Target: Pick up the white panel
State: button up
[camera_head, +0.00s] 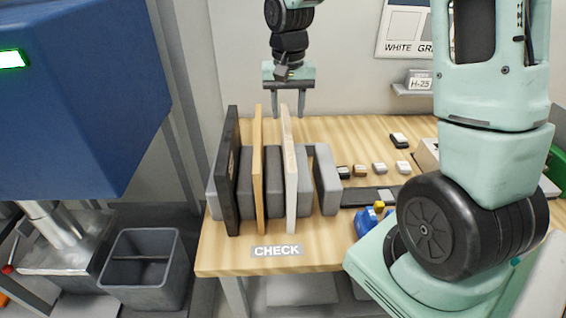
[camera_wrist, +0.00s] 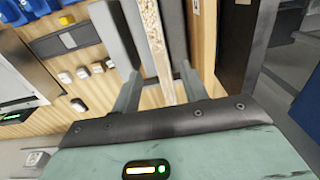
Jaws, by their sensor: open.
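The white panel (camera_head: 291,175) stands upright on edge between grey rack blocks on the wooden table, right of the wooden and black panels. Its narrow edge looks like raw chipboard. My gripper (camera_head: 288,116) is open at the top of the white panel, with one finger on each side of it in the head view. In the wrist view, the white panel (camera_wrist: 155,42) runs between the two open fingers of my gripper (camera_wrist: 158,78), with gaps showing beside it. I cannot tell how far the fingers reach down past its top edge.
A wooden-faced panel (camera_head: 257,170) and a black panel (camera_head: 229,175) stand close on the left. A grey block (camera_head: 327,180) stands on the right. Several small blocks lie farther right. A CHECK label (camera_head: 277,251) marks the table front. A grey bin (camera_head: 146,270) stands at lower left.

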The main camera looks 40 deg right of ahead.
aim_at(288, 132)
notch_tip(288, 132, down, 6)
jog(key=shift+p, duration=0.6)
jog(key=shift+s+f+p, duration=0.15)
jog(key=shift+f+p, duration=0.3)
jog(key=shift+f, duration=0.15)
jog(key=shift+f+p, duration=0.65)
jog(key=shift+f, duration=1.4)
grip_shut()
jog(key=shift+r, duration=0.1)
